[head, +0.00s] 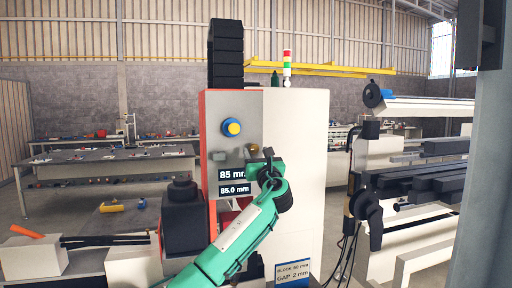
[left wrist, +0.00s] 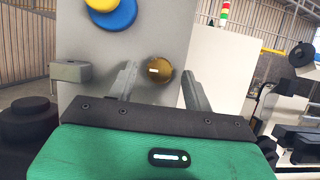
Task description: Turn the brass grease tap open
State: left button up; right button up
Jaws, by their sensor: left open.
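The brass grease tap (left wrist: 159,70) shows in the left wrist view as a round brass knob with a short pale mark lying roughly level across it. It is on the grey front panel (left wrist: 141,40). My left gripper (left wrist: 158,76) is open, with one finger on each side of the tap in the picture and a visible gap on both sides. I cannot tell how far the fingertips are from the panel. In the head view my left gripper (head: 264,160) is in front of the panel and mostly hides the tap. My right gripper is not in view.
A blue and yellow button (head: 232,127) is above the tap. A grey block (left wrist: 70,72) sticks out of the panel to its left. Readouts (head: 233,182) show 85 mm and 85.0 mm. A black block (head: 183,220) stands left of the machine. Dark bars (head: 430,183) lie on a rack at right.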

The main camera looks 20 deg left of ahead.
pick_arm(q)
jog(key=shift+w+a+r, duration=0.25)
jog(key=shift+w+a, duration=0.05)
jog(key=shift+w, duration=0.2)
